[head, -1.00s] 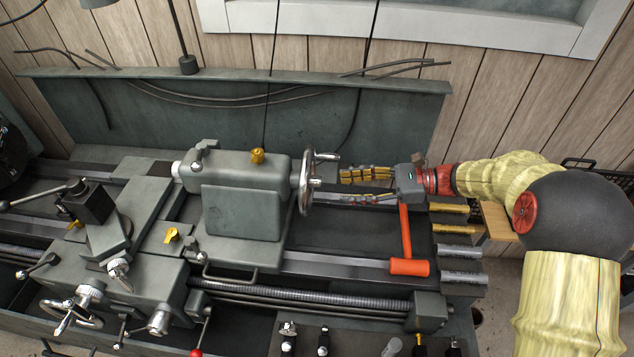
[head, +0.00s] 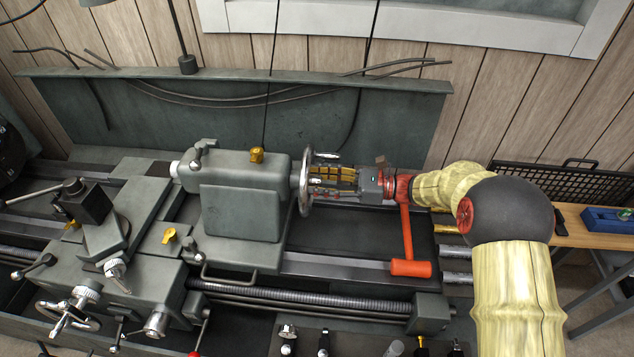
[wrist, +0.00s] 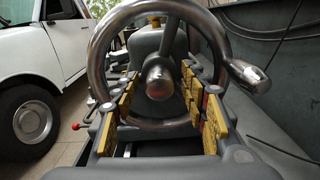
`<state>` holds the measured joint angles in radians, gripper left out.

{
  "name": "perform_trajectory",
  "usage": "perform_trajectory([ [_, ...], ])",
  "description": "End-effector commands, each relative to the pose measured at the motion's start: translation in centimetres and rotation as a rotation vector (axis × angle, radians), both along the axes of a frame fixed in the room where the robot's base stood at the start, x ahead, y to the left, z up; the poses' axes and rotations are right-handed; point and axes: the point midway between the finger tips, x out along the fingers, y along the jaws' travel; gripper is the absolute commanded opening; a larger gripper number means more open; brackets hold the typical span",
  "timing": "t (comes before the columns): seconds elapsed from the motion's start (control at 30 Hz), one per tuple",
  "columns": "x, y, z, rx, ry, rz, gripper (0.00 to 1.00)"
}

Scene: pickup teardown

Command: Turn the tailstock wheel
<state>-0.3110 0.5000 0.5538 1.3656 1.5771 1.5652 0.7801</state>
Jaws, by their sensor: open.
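The tailstock wheel (head: 305,184) is a shiny metal ring on the right end of the grey tailstock (head: 240,205). In the wrist view the wheel (wrist: 103,58) faces me, with its round hub (wrist: 160,80) in the middle and a crank handle (wrist: 248,76) at the right of the rim. My gripper (head: 313,182) reaches in from the right, level with the wheel. In the wrist view my gripper (wrist: 160,88) is open, with its yellow-padded fingers on either side of the hub and nothing held. Whether the fingertips touch the wheel cannot be told.
The lathe bed (head: 335,268) runs beneath the gripper. A green back panel (head: 330,120) stands behind. A wooden bench (head: 572,222) with a blue object (head: 607,220) is at the right.

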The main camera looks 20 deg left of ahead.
Motion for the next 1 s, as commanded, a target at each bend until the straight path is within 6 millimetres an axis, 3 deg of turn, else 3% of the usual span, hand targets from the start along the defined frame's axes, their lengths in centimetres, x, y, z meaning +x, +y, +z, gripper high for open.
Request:
perform_trajectory([
  [0.3,-0.07,0.23,0.06,0.0,-0.001,0.0,0.43],
  [1.0,-0.05,0.21,0.07,0.0,-0.001,0.0,0.03],
])
